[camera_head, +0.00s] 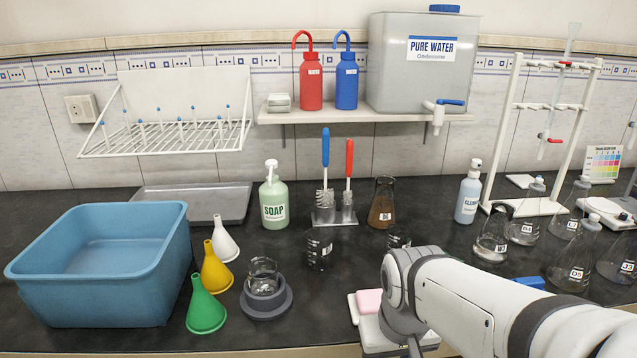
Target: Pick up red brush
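The red brush (349,180) stands upright, red handle up and bristles down, in a small metal holder (334,219) at the back middle of the bench. A blue-handled brush (326,168) stands just left of it in the same holder. My arm comes in from the lower right, its near joint well in front of and to the right of the brushes. My gripper is not visible in this view, so its opening cannot be seen.
A soap bottle (274,198) stands left of the holder; a flask with brown contents (382,204) stands close on its right. Small dark beakers sit in front. A wall shelf (365,117) with a water tank (424,75) hangs above. A blue basin (105,262) fills the left.

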